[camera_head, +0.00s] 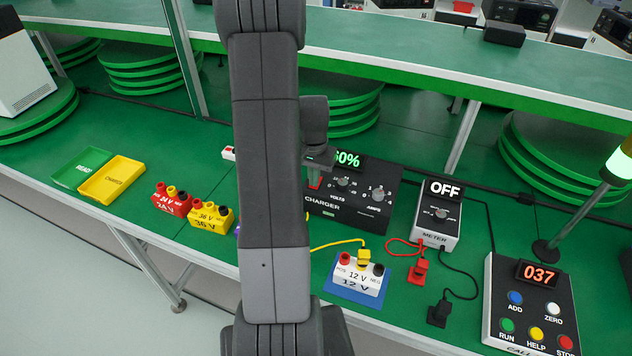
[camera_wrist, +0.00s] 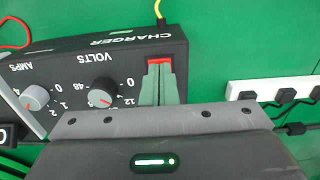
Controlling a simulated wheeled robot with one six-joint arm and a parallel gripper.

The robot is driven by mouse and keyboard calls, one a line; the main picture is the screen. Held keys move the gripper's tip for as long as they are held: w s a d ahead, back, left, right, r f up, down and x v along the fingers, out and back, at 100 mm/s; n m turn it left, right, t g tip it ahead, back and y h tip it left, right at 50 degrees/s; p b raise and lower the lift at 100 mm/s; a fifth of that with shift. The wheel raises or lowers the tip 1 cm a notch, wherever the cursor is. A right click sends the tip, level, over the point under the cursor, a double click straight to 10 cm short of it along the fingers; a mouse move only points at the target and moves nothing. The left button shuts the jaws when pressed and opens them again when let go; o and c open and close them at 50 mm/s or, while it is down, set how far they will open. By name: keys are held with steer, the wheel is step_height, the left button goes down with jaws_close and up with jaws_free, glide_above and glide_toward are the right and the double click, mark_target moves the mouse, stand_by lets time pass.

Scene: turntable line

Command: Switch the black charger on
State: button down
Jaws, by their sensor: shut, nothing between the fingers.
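The black charger (camera_head: 375,215) stands on the green bench, partly hidden behind my arm. The gripper also shows in the head view (camera_head: 315,180).
A white 12 V battery (camera_head: 352,275) on a blue mat has a yellow clip (camera_head: 364,257). The meter (camera_head: 436,222) reads OFF; its red (camera_head: 418,271) and black (camera_head: 438,313) plugs lie nearby. A button panel (camera_head: 500,270) stands right. A white power strip (camera_wrist: 240,89) lies beside the charger.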

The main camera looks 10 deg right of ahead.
steer(key=shift+r, duration=0.15)
step_height(320, 180, up, 7)
steer(key=p, duration=0.4)
steer(key=shift+f, duration=0.3)
steer(key=shift+f+b, duration=2.05)
steer(key=shift+f, duration=1.35)
steer(key=shift+r, duration=0.1)
